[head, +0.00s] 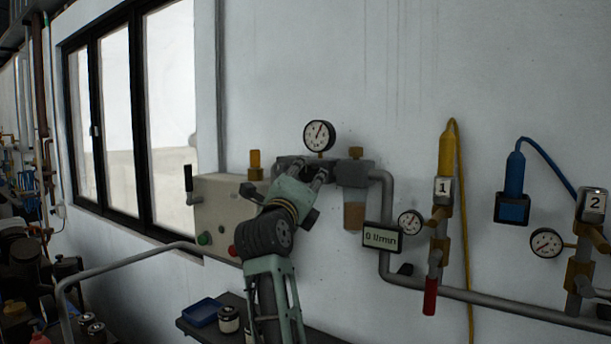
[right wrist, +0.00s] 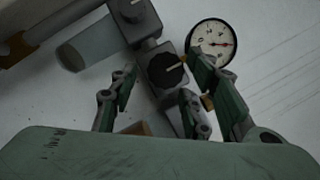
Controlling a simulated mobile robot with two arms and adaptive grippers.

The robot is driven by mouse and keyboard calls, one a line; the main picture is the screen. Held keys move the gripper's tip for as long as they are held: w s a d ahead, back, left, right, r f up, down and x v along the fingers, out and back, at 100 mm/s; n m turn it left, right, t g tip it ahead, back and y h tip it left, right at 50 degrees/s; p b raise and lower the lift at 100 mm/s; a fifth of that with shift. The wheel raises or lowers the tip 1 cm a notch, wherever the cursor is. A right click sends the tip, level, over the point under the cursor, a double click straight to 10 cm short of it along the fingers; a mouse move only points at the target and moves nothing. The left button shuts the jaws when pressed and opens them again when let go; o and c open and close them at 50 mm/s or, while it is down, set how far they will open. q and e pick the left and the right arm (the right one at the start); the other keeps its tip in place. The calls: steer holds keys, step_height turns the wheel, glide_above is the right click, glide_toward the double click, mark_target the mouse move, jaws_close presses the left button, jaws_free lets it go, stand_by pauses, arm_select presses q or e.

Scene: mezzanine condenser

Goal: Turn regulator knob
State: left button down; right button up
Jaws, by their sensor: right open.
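My right gripper (right wrist: 163,75) is open, one finger to each side of the knob in the picture, and empty. Contact with the knob cannot be told. In the head view my right gripper (head: 310,172) covers the knob. My left gripper is not in view.
A beige box (head: 215,213) with a green button is left of my arm. Right of the regulator are a filter bowl (head: 354,216), a "0 l/min" display (head: 382,238) and a grey pipe (head: 480,298). A blue tray (head: 202,312) lies on a shelf below.

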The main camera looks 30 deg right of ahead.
steer(key=shift+x, duration=0.75)
